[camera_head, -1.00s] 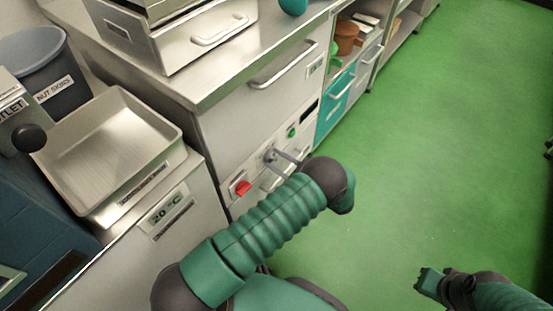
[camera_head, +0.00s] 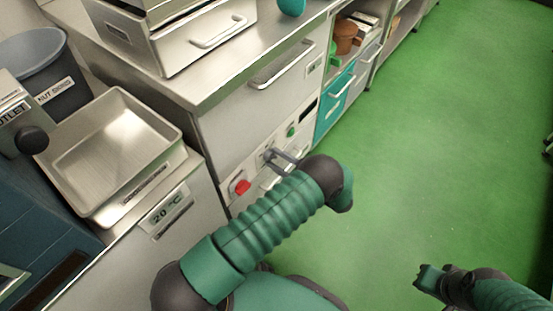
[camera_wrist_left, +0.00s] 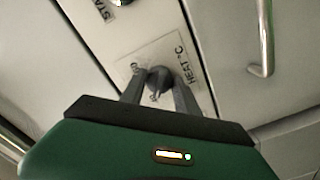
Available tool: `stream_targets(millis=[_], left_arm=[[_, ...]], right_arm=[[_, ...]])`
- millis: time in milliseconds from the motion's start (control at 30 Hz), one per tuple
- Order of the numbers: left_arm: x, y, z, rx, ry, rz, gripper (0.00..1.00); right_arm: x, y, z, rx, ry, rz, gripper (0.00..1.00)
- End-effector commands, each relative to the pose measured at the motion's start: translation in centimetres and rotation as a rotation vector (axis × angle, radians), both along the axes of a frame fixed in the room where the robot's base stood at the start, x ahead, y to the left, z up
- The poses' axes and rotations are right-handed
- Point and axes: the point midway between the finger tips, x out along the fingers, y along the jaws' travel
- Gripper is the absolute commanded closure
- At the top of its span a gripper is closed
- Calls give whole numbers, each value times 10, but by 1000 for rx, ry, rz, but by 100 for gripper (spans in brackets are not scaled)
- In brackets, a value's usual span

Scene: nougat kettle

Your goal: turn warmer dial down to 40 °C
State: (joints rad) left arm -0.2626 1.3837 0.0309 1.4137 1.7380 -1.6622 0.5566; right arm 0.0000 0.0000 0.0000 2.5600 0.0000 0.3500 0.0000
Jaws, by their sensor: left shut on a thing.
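The warmer dial is a dark knob (camera_wrist_left: 160,80) on a pale plate (camera_wrist_left: 130,68) marked "HEAT °C" in the left wrist view. My left gripper (camera_wrist_left: 160,91) is shut on this dial, one finger on each side. In the head view the left gripper (camera_head: 272,156) reaches the cabinet front, at the dial between the red switch and the green button. The numbers around the dial are too small or hidden to read. My right gripper (camera_head: 430,279) is at the lower right above the floor, away from the cabinet; its jaw opening is unclear.
A red switch (camera_head: 240,187) and a green button (camera_head: 291,131) flank the dial. A metal drawer handle (camera_wrist_left: 264,40) is right of it in the wrist view. A steel tray (camera_head: 112,150) stands left above a "20 °C" label (camera_head: 168,206). Green floor (camera_head: 440,130) is open.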

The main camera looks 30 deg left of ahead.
Motion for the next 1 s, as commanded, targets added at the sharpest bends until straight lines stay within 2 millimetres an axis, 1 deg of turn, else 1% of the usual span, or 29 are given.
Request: stream_targets(millis=[33, 167, 200, 300, 367, 633, 733, 767, 867, 1000], left_arm=[[-2, -2, -3, -8, 5, 1, 100], [-2, -2, -3, -7, 6, 2, 100], [-2, -2, -4, -7, 6, 2, 62], [-2, -1, -3, -6, 6, 3, 49], [-2, -1, -2, -5, 4, 3, 42], [-1, -1, -1, -2, 2, 3, 42], [-1, -7, -2, -1, 2, 1, 42], [-1, -11, -2, -2, 1, 0, 42], [-3, -32, -4, -3, 0, -2, 42], [-6, -74, -7, -4, -1, -2, 42]], right_arm=[[0, 0, 0, 0, 0, 0, 100], [0, 0, 0, 0, 0, 0, 100], [0, 0, 0, 0, 0, 0, 100], [0, 0, 0, 0, 0, 0, 100], [0, 0, 0, 0, 0, 0, 100], [0, 0, 0, 0, 0, 0, 100], [0, 0, -2, 0, 0, 0, 100], [0, 0, -4, 0, 0, 0, 100], [0, 0, -9, 0, 0, 0, 100], [0, 0, -23, 0, 0, 0, 100]])
